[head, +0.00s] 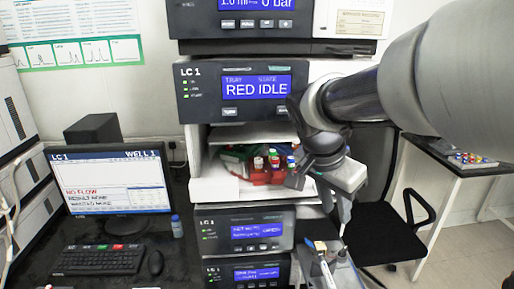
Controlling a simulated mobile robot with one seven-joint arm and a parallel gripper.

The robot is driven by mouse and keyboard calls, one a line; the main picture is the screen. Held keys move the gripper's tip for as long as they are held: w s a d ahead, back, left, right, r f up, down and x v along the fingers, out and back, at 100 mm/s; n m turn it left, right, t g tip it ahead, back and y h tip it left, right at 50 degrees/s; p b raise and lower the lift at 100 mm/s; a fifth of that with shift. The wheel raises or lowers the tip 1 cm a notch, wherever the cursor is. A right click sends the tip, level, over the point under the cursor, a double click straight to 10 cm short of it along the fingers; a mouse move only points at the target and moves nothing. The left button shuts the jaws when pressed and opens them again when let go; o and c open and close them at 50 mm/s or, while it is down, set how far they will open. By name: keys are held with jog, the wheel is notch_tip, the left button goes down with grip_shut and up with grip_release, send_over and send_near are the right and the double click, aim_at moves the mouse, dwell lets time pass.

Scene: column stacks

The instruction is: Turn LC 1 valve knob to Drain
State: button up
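The LC 1 stack stands in the middle of the head view. Its module marked LC 1 (203,107) has a blue screen reading "RED IDLE". Two lower modules (207,248) also carry LC 1 labels. I cannot make out a valve knob or a Drain mark; my arm covers part of the stack's right side. My gripper (344,222) points down at the right of the stack, in front of the chair. Its fingers are small and partly overlapped, so I cannot tell whether they are open or shut. I see nothing clearly held.
Small capped vials in a red holder (262,177) sit in the open bay. A monitor (110,178), keyboard (101,260) and mouse (155,262) are on the left desk, with a small bottle (177,226). A black chair (385,235) and side table (455,168) stand right.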

aim_at(343, 249)
jog(key=b+x, duration=0.1)
jog(key=x, duration=1.6)
jog(key=shift+a, duration=0.15)
grip_shut()
